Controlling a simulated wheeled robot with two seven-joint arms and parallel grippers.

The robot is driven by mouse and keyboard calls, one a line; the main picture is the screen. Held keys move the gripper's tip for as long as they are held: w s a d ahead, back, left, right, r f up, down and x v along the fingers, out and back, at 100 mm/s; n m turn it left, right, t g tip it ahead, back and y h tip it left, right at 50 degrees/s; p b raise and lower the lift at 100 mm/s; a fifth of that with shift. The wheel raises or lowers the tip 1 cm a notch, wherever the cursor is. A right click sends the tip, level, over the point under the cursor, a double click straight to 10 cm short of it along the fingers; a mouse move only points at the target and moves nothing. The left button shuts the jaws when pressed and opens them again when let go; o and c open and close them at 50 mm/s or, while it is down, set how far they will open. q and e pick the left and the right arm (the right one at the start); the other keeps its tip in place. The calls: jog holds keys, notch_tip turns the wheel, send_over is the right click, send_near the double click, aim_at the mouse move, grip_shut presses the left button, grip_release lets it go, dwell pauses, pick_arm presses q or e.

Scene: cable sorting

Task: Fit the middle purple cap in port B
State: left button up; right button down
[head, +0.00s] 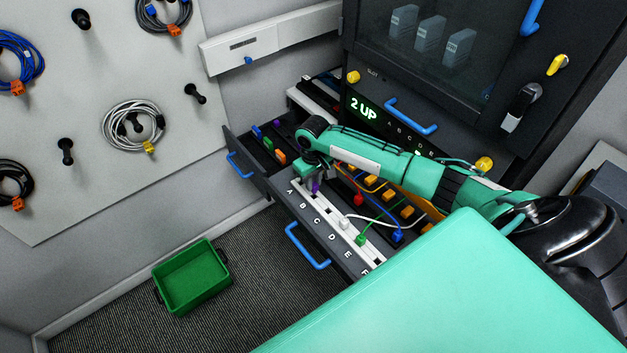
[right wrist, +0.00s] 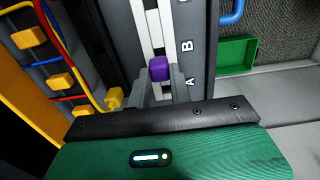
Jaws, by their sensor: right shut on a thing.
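My right gripper (head: 314,186) is shut on a purple cap (right wrist: 159,68), which also shows small in the head view (head: 316,187). The cap is between the two fingertips, over the white port strip (head: 328,214) near its A and B end. In the right wrist view the cap shows beside the gap between letters A and B (right wrist: 187,46). I cannot tell whether it touches the strip. Another purple piece (head: 277,122) is in the drawer at the left. My left gripper is out of view.
The port drawer stands open, with blue handle (head: 307,247) and white (head: 345,222), green (head: 361,239) and blue (head: 397,236) plugs with cables. A cap drawer (head: 245,165) is open beside it. A green bin (head: 192,277) is on the floor. The cabinet display (head: 364,108) reads "2 UP".

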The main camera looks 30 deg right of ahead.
jog(key=p, duration=0.2)
jog(key=shift+p, duration=0.35)
dwell(2.0)
jog(key=shift+f, duration=1.5)
dwell(1.8)
jog(key=c, duration=0.7)
grip_release()
jog(key=shift+r+p, duration=0.15)
jog(key=shift+p, duration=0.15)
jog(key=shift+r+p, duration=3.4)
jog(key=shift+p, duration=0.2)
